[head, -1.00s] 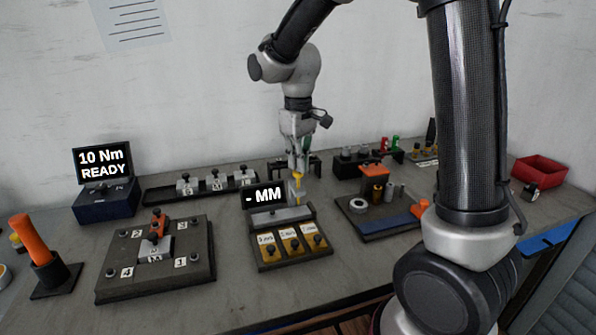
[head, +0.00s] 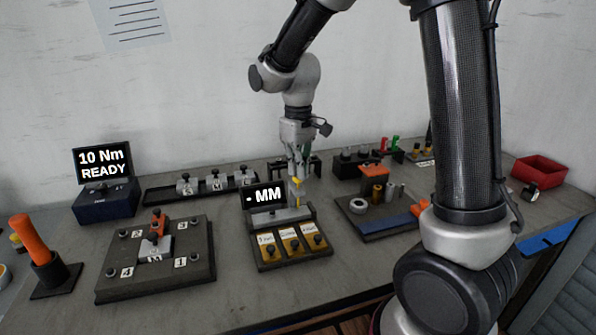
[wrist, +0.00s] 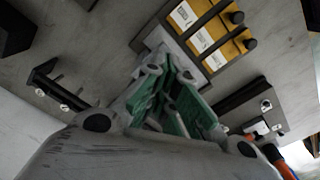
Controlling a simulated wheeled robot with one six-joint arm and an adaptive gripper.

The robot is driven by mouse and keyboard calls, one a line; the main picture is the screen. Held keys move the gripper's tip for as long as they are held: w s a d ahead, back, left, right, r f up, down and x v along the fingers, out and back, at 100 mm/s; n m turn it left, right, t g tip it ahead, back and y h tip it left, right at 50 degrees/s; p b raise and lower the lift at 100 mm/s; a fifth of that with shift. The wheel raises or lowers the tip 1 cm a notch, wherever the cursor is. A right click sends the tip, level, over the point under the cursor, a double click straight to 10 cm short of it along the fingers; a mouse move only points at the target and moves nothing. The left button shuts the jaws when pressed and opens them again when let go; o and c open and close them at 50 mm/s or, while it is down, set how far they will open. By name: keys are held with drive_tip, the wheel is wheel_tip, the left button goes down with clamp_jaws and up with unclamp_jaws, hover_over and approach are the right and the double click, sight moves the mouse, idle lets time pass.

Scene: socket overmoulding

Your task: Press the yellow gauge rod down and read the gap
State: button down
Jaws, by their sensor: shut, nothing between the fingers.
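The yellow gauge rod (head: 296,182) stands on the gauge fixture, just under my gripper (head: 297,173). My gripper points straight down with its fingers together, and its tips are at or just above the rod's top; I cannot tell if they touch. The black display (head: 264,196) beside the rod reads "- MM", with no number. In the wrist view my gripper (wrist: 178,110) has its green-lined fingers close together, and they hide the rod. The fixture's tray (head: 291,262) holds several yellow labelled blocks with black knobs, which also show in the wrist view.
At left, a black plate (head: 195,280) carries numbered posts and a clamped part. A "10 Nm READY" display (head: 103,163) stands behind it. A rack of grey parts (head: 160,194) lies at the back. At right are a board with a ring (head: 358,204) and a red bin (head: 541,171).

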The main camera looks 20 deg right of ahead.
drive_tip(key=shift+f, duration=0.6)
idle(0.4)
drive_tip(key=shift+r, duration=4)
drive_tip(key=s+d+r+m+t, duration=0.2)
drive_tip(key=s+d, duration=0.5)
drive_tip(key=s, duration=0.4)
drive_tip(key=s+d+r+m+t, duration=0.2)
drive_tip(key=s+d, duration=0.6)
drive_tip(key=s, duration=0.4)
drive_tip(key=shift+r+m, duration=0.75)
drive_tip(key=shift+m, duration=0.25)
